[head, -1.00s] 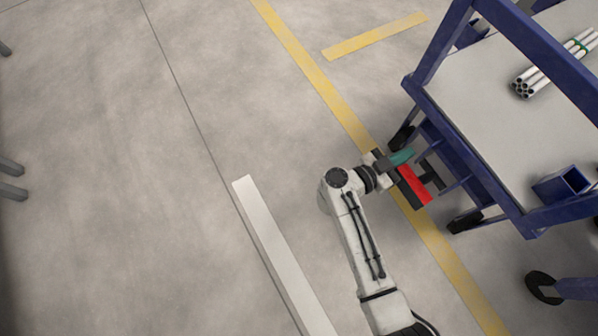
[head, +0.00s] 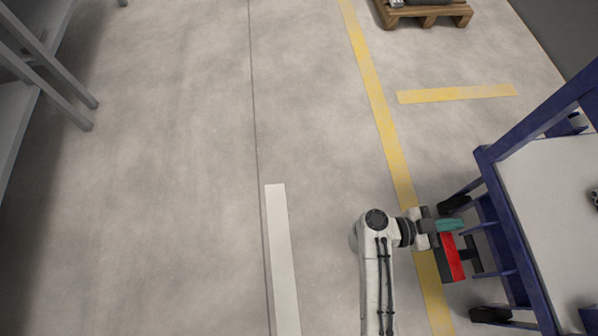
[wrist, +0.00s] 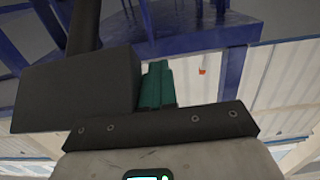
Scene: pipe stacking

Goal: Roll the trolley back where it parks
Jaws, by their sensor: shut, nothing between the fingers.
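The trolley (head: 522,205) stands at the right of the head view, with a dark blue frame and a light grey deck; its right part is cut off. Black castors show under its near side. My gripper (head: 472,254) is shut and empty, low beside the trolley's left side, above the long yellow floor line. Whether it touches the frame I cannot tell. In the wrist view, blue trolley bars (wrist: 200,42) cross above the dark gripper body and its teal part (wrist: 156,84). A bundle of pipes (head: 595,195) on the deck barely shows at the right edge.
A long yellow line (head: 375,95) and a short yellow line (head: 456,93) mark the floor. A wooden pallet (head: 425,14) lies at the top. Grey shelving (head: 40,60) stands at the left. The middle floor is clear.

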